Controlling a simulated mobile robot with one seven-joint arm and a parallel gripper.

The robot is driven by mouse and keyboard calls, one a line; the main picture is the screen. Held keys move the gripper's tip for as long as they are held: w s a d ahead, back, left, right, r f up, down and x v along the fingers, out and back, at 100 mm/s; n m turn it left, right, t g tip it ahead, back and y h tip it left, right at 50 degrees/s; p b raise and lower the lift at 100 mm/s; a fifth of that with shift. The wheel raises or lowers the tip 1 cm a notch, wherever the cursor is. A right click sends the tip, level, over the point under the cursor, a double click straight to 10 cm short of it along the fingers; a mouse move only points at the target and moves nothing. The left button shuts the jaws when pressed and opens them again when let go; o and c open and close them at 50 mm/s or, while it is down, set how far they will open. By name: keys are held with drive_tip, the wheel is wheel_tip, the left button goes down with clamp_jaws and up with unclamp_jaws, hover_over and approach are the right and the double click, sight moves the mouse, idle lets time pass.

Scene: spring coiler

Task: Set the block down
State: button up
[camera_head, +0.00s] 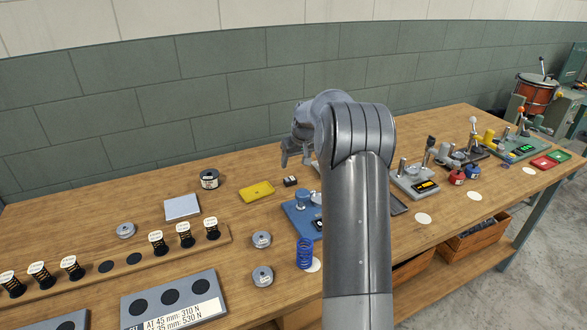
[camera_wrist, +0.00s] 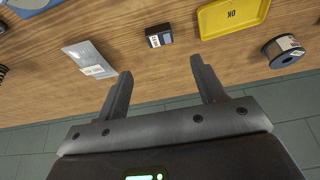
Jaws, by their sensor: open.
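A small black block (camera_head: 290,181) with a pale label lies on the wooden bench, just right of the yellow tray. In the wrist view the black block (camera_wrist: 158,36) lies beyond my fingertips, roughly in line with the gap between them. My gripper (camera_head: 295,163) is above the back of the bench, partly hidden by my own arm. In the wrist view my gripper (camera_wrist: 161,66) is open, with nothing between its fingers. A clear gap shows between the fingertips and the block.
The yellow tray (camera_wrist: 232,16), marked OK, is beside the block. A black spool (camera_wrist: 285,50) and a grey labelled packet (camera_wrist: 90,60) lie nearby. A blue fixture (camera_head: 300,220) and a blue spring (camera_head: 305,253) stand in front. The wall (camera_head: 150,110) is close behind.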

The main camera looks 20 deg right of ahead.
drive_tip(key=s+a+r, duration=1.5)
drive_tip(key=s, duration=0.4)
drive_tip(key=s+a+f, duration=0.1)
drive_tip(key=s+a, duration=0.1)
drive_tip(key=s, duration=0.6)
drive_tip(key=s+a+f, duration=0.1)
drive_tip(key=s+a, duration=0.2)
drive_tip(key=s, duration=0.6)
drive_tip(key=s+a+t, duration=0.1)
drive_tip(key=s+a, duration=0.2)
drive_tip(key=s, duration=0.5)
drive_tip(key=shift+s+f, duration=0.4)
drive_tip(key=shift+o, duration=0.6)
